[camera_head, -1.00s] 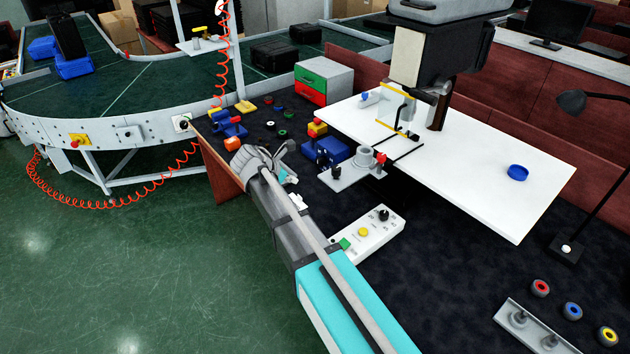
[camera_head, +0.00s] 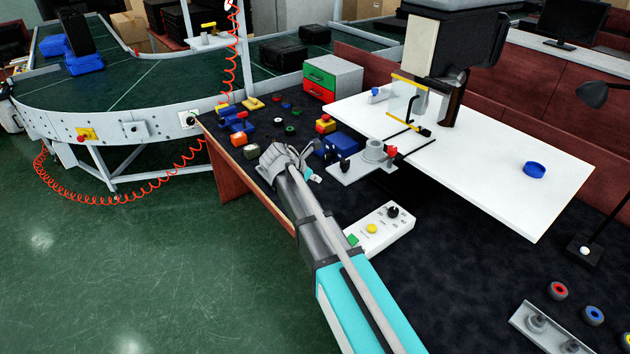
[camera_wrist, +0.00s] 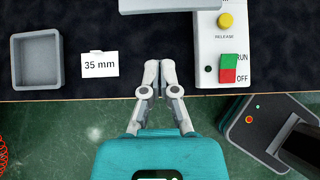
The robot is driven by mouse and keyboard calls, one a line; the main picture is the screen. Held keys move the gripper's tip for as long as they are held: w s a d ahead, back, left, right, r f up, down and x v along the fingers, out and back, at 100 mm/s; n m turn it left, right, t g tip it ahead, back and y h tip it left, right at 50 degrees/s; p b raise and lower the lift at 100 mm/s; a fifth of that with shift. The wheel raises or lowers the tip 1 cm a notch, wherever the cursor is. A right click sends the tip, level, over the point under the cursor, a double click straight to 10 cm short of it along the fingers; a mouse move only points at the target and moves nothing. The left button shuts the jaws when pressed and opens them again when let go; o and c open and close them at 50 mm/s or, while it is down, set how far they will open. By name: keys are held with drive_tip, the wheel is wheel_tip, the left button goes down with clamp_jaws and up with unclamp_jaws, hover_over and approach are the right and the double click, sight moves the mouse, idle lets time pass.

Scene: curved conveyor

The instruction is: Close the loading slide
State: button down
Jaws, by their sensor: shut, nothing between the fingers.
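A grey slide plate (camera_head: 350,172), which I take for the loading slide, sticks out toward the front left from beside the white press table (camera_head: 470,160). It carries a grey round holder, a red knob (camera_head: 392,152) and a black knob (camera_head: 345,165). My gripper (camera_wrist: 160,66) is shut and empty in the wrist view, its fingertips over the dark bench near the front edge. In the head view my wrist mostly hides it, left of the slide and apart from it. A grey part (camera_wrist: 158,5) shows at the wrist view's top edge, too cut off to identify.
A control box (camera_head: 384,228) with a yellow release button (camera_wrist: 225,20) and a green-red switch (camera_wrist: 228,68) stands close right of my gripper. A grey tray (camera_wrist: 18,60) and a "35 mm" label (camera_wrist: 99,64) lie left. Coloured parts (camera_head: 238,122) sit farther left on the bench.

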drive_tip(key=shift+w+d+f, duration=0.2)
drive_tip(key=shift+w+d, duration=0.55)
drive_tip(key=shift+d, duration=0.25)
drive_tip(key=shift+w+d+f, duration=0.2)
drive_tip(key=shift+w+d, duration=0.5)
drive_tip(key=shift+d, duration=0.3)
